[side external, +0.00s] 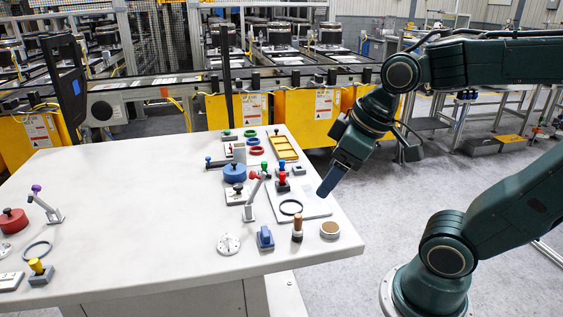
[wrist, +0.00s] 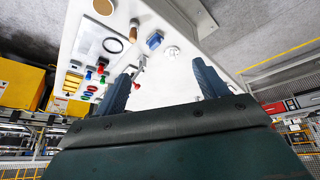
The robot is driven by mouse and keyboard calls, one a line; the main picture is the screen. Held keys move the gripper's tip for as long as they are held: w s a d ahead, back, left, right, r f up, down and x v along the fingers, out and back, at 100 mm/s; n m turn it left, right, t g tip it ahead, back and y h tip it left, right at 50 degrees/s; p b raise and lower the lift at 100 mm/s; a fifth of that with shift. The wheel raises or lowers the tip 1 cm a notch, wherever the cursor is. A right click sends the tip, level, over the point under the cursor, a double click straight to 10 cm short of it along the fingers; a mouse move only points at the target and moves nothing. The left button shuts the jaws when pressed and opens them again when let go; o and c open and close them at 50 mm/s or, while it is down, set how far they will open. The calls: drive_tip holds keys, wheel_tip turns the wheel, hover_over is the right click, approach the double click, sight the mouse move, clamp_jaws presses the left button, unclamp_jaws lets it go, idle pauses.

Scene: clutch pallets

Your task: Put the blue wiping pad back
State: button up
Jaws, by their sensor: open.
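Two blue things could be the wiping pad, and I cannot tell which: a small blue block (side external: 265,238) near the table's front edge, and a round blue disc with a dark knob (side external: 234,173) farther back. The small block also shows in the wrist view (wrist: 154,40). My gripper (side external: 329,187) hangs above the right edge of the table, pointing down and left, apart from both. In the wrist view my gripper (wrist: 167,70) has its two fingers spread, with nothing between them.
A pale plate (side external: 316,207) bearing a black ring (side external: 291,207) lies below my gripper. Around it stand a toggle lever, a wood-topped peg (side external: 297,228), a tan disc (side external: 330,229), colored pegs and a yellow tray (side external: 284,148). A red knobbed disc (side external: 13,220) is far left. The table's middle is clear.

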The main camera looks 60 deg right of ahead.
drive_tip(key=shift+s+r+m+t, duration=0.2)
drive_tip(key=shift+s+m, duration=0.3)
drive_tip(key=shift+s, duration=0.4)
drive_tip(key=shift+s+r+m+t, duration=0.1)
drive_tip(key=shift+s+r+m, duration=0.3)
drive_tip(key=shift+s, duration=0.5)
